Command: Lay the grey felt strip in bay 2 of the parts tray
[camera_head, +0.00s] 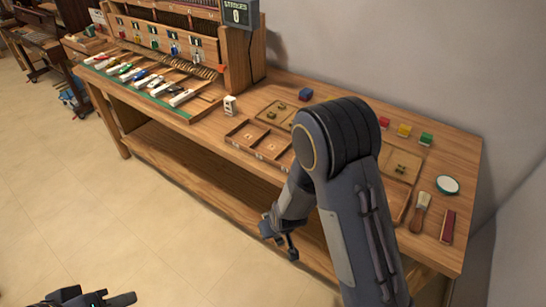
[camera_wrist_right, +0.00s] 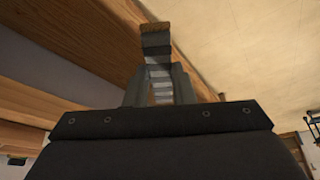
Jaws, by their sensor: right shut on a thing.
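The parts tray (camera_head: 250,149) is a shallow wooden tray with divided bays and small pale labels on its front edge. Its right part is hidden behind my right arm, and I cannot read the bay numbers. My right gripper (camera_head: 281,241) hangs in front of the bench, below the top's front edge. It is shut on a narrow grey piece (camera_wrist_right: 157,55) with a brown end, seen in the right wrist view. I cannot tell for sure that this is the felt strip. My left gripper (camera_head: 97,299) is low at the bottom left, over the floor, its jaws unclear.
A white block (camera_head: 230,105), a blue block (camera_head: 305,94), red, yellow and green blocks (camera_head: 404,130), a brush (camera_head: 420,211), a round green-rimmed disc (camera_head: 447,185) and a dark red bar (camera_head: 447,226) lie around.

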